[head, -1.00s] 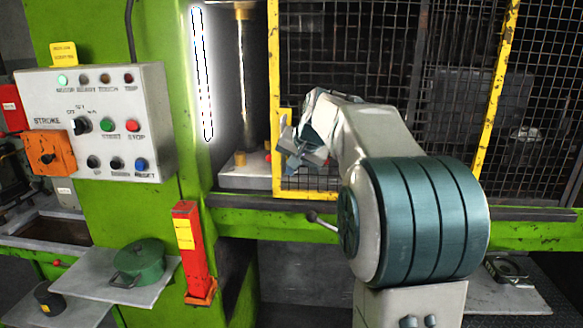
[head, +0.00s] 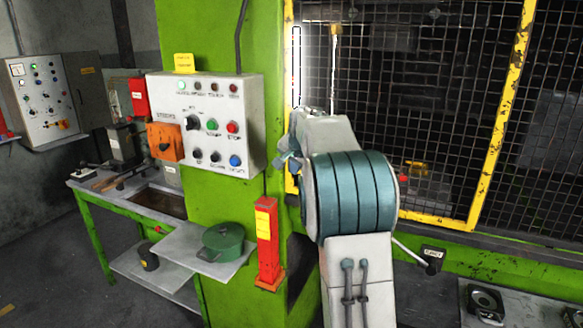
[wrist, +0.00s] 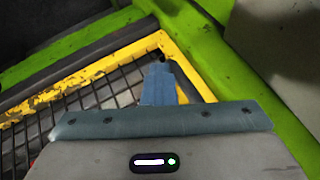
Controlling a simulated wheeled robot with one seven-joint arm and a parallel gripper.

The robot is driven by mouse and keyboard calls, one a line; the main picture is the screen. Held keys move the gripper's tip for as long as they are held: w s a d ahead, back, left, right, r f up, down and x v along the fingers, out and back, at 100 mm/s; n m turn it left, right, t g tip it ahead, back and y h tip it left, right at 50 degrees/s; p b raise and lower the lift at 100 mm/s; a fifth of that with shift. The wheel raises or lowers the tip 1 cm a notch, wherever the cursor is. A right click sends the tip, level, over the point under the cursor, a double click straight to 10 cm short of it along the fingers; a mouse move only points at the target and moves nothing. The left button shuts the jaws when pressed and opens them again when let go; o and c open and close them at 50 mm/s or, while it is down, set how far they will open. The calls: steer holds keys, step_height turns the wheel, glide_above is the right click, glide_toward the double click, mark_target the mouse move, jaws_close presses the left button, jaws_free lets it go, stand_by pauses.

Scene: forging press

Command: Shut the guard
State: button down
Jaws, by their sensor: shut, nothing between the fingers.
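The guard (head: 525,50) is a black wire-mesh panel in a yellow, chipped frame. In the head view its left edge stands right beside the green press column, with no open gap seen there; my arm hides part of that edge. In the wrist view a corner of the guard's yellow frame (wrist: 95,70) lies beyond my fingers, with green press beams close by. My gripper (head: 286,162) is shut and empty at the guard's left edge. It also shows in the wrist view (wrist: 158,84), overlapping the mesh near the frame corner. I cannot tell whether it touches.
A control box (head: 205,120) with buttons and an orange switch box is on the green column (head: 235,30). A red post (head: 267,240) and a shelf with a green pot (head: 223,243) stand below. A lever (head: 415,252) juts out right of my arm. A bench is at left.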

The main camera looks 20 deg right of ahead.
steer(key=shift+w+a, duration=0.1)
steer(key=shift+a, duration=0.05)
steer(key=s+d+r+b, duration=0.1)
steer(key=s+r+b, duration=0.2)
steer(key=s+r, duration=0.5)
steer(key=shift+s, duration=0.8)
steer(key=s+a+f+n+g, duration=0.1)
steer(key=s+a+f+n, duration=0.2)
steer(key=s, duration=0.7)
steer(key=s+a+f+n+g, duration=0.1)
steer(key=s+a+f+n, duration=0.3)
steer(key=s+a+f, duration=0.4)
steer(key=s+a+f+n+g+y, duration=0.1)
steer(key=s+a+f+n, duration=0.3)
steer(key=s+f, duration=0.6)
steer(key=s+a, duration=0.2)
steer(key=s, duration=0.2)
